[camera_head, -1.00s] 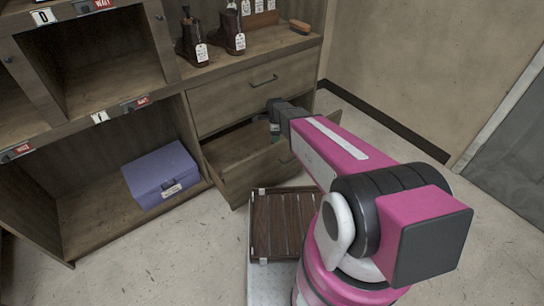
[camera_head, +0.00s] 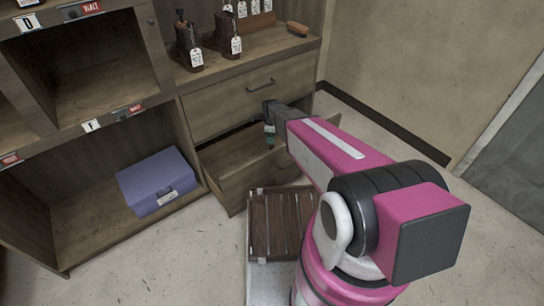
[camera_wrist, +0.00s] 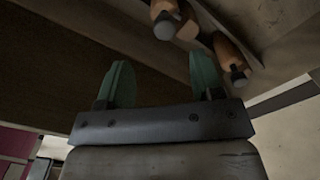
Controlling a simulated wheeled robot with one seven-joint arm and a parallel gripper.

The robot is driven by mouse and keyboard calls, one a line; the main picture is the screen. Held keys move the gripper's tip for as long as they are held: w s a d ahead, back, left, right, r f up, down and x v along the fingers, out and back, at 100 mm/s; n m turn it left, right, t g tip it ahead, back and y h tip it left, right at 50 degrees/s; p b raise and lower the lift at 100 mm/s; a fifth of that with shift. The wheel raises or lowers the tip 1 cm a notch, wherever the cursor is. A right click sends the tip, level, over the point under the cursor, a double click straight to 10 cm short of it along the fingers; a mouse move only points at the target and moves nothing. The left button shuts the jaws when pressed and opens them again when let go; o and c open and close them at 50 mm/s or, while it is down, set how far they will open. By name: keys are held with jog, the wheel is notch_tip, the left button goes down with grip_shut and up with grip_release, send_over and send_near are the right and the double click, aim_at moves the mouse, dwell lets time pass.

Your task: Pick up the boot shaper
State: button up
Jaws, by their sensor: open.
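Two tan wooden pieces with dark grey rounded ends, which look like boot shaper parts, show at the top of the wrist view: one (camera_wrist: 163,10) near the middle and one (camera_wrist: 229,52) to the right. Whether they belong to one boot shaper I cannot tell. My gripper (camera_wrist: 160,78) has its two green fingers wide apart with nothing between them. The wooden pieces lie beyond the fingertips, apart from them. In the head view my gripper (camera_head: 270,136) hangs over the open lower drawer (camera_head: 238,185); the drawer's contents do not show there.
A closed drawer (camera_head: 225,104) is above the open one. Tagged brown boots (camera_head: 188,48) and a brush (camera_head: 297,29) stand on the shelf. A purple box (camera_head: 156,183) sits in the left compartment. A slatted wooden tray (camera_head: 262,228) is in front of the drawer.

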aim_at(271, 146)
jog(key=shift+w+f, duration=0.1)
jog(key=shift+w, duration=0.2)
jog(key=shift+f, duration=0.3)
notch_tip(271, 146, down, 10)
jog(key=shift+f, duration=0.1)
grip_shut()
